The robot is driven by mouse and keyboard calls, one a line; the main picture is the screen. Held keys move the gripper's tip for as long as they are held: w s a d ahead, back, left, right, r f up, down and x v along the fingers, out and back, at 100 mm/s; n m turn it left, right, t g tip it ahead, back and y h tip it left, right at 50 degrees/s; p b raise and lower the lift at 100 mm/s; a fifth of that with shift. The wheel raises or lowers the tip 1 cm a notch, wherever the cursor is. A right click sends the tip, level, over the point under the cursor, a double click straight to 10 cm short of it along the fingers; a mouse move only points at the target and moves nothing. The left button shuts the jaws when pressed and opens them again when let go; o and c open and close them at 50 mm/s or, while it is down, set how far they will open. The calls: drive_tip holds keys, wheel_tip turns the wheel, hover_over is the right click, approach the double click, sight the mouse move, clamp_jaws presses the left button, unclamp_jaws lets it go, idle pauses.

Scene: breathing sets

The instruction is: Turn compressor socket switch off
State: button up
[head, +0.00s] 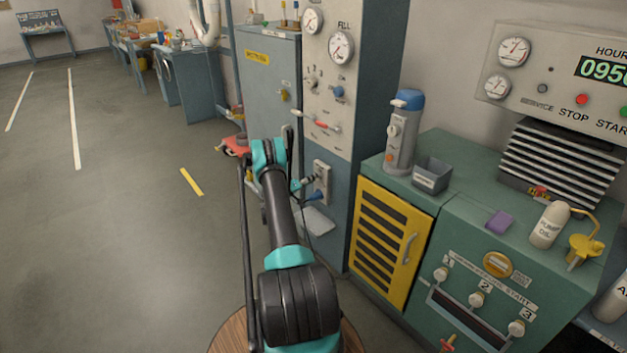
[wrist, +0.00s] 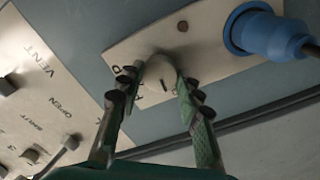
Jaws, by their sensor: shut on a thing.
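The compressor socket is a pale plate (head: 325,170) low on the blue-grey cabinet in the head view; the plate also shows tilted in the wrist view (wrist: 222,62). Its rounded grey switch knob (wrist: 160,70) sits between my fingertips. My gripper (wrist: 158,82) is shut on this knob, one finger on each side. In the head view my gripper (head: 300,184) reaches the plate from the left. A blue plug (wrist: 255,32) sits in the plate's other end. Markings beside the knob are partly hidden by the left finger, and I cannot read the switch position.
A panel with VENT and OPEN labels and small knobs (wrist: 38,105) lies left of the socket in the wrist view. The yellow louvred door (head: 390,240) and green compressor bench (head: 455,215) stand to the right. Open floor (head: 120,200) is at the left.

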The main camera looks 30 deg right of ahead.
drive_tip(key=shift+s+n, duration=0.15)
drive_tip(key=shift+n, duration=0.25)
drive_tip(key=o, duration=1.2)
drive_tip(key=shift+c, duration=0.2)
drive_tip(key=shift+a, duration=0.55)
drive_tip(key=a, duration=1.1)
drive_tip(key=shift+s, duration=0.4)
